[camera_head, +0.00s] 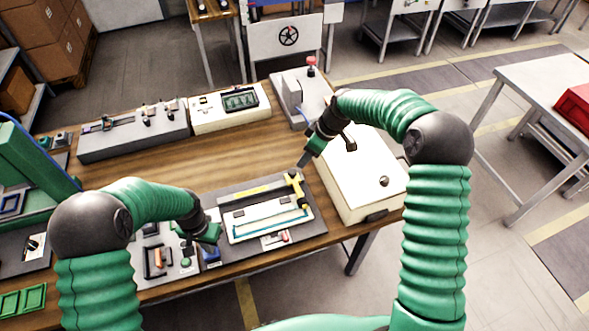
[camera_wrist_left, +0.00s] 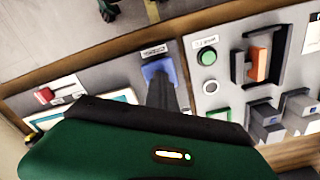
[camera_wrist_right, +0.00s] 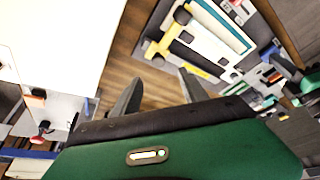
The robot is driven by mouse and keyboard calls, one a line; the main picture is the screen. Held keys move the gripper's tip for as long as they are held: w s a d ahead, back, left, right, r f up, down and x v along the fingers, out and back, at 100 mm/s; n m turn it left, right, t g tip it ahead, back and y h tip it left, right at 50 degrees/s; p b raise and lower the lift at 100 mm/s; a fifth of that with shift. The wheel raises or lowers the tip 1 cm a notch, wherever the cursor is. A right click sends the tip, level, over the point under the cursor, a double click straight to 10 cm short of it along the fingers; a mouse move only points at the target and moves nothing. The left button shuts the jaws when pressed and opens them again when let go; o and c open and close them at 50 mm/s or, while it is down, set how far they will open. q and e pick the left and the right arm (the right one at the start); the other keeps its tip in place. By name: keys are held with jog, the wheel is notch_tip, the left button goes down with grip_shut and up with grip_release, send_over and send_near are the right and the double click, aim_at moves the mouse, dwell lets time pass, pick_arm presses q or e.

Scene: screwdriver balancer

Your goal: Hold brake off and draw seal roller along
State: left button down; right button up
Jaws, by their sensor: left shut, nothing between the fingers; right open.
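The sealing fixture is a grey plate (camera_head: 318,222) with a white tray (camera_head: 262,224) edged by a teal strip. A yellow and black roller piece (camera_head: 294,180) stands at its right end and also shows in the right wrist view (camera_wrist_right: 163,44). My right gripper (camera_head: 304,160) is open just beyond that piece, with only wooden tabletop between its fingers. My left gripper (camera_head: 212,238) is shut and empty, its fingertips (camera_wrist_left: 161,82) over a blue pad (camera_wrist_left: 158,68) at the fixture's left front corner. The fingers partly hide the pad, and I cannot tell if they touch it.
A panel with a green button (camera_wrist_left: 208,57) and an orange lever (camera_wrist_left: 257,64) lies left of the blue pad. A red switch (camera_wrist_left: 45,95) sits at the fixture's front edge. A large cream box (camera_head: 360,185) stands right of the fixture. Bare wooden tabletop (camera_head: 225,160) lies behind it.

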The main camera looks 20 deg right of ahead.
aim_at(293, 170)
jog(key=x, duration=1.2)
jog(key=shift+w+d, duration=0.15)
jog(key=shift+w, duration=0.2)
grip_shut()
jog(key=shift+r, duration=0.1)
jog(key=shift+d, duration=0.1)
dwell(0.5)
